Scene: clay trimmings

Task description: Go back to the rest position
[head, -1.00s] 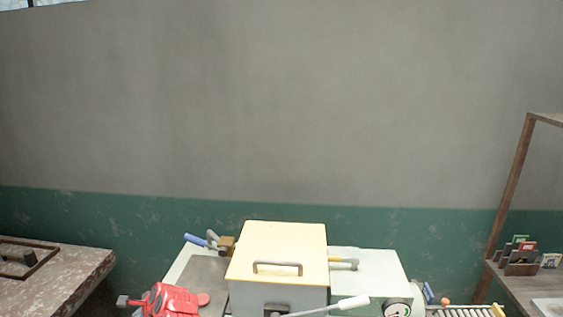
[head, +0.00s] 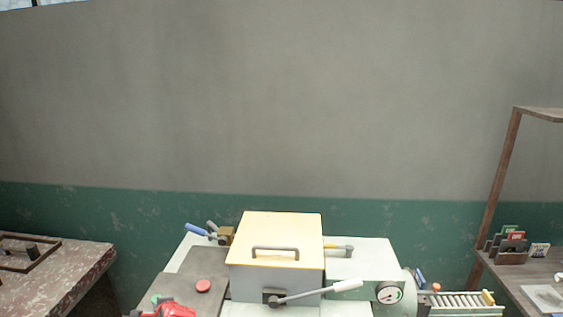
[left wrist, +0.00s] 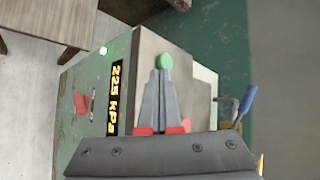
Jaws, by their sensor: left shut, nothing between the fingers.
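My left gripper shows only as a red part (head: 168,311) at the bottom edge of the head view, over the left end of the machine. In the left wrist view its two grey fingers (left wrist: 162,90) are shut with nothing between them. Their tips lie just below a green button (left wrist: 164,61) in that picture; I cannot tell whether they touch it. The machine has a yellow-lidded box (head: 283,228) in its middle and a red button (head: 203,286) on its grey left panel. My right gripper is not in view.
A white-handled lever (head: 347,285) and a round gauge (head: 390,293) are on the machine's front. A roller track (head: 462,301) extends right. A worn table (head: 70,278) stands left, a wooden shelf (head: 510,165) right. A lit display (left wrist: 115,95) reads 225 kPa.

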